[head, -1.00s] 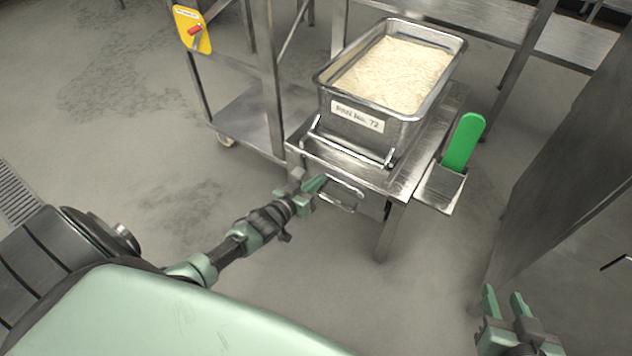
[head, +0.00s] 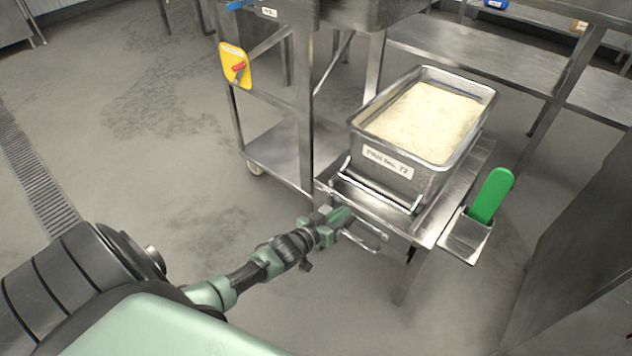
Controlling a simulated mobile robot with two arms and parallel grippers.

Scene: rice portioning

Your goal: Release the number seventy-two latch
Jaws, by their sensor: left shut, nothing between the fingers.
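A steel pan of rice (head: 360,137) labelled "PAN No. 72" stands on a low steel stand (head: 440,218), with a bar handle (head: 380,190) along its front. A yellow plate (head: 231,55) with a red lever (head: 239,68) is on the cart at upper left; its small print is unreadable. I cannot tell which part is the number seventy-two latch. My left gripper (head: 344,215) is shut and empty at the stand's front left corner, by a lower loop handle (head: 372,241). Whether it touches the handle is unclear. My right gripper is out of view.
A steel cart (head: 270,148) with wheels stands left of the pan. A green-handled tool (head: 491,196) sits in a holder (head: 465,240) on the stand's right. A dark steel surface (head: 575,235) rises at right. The floor at left is clear.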

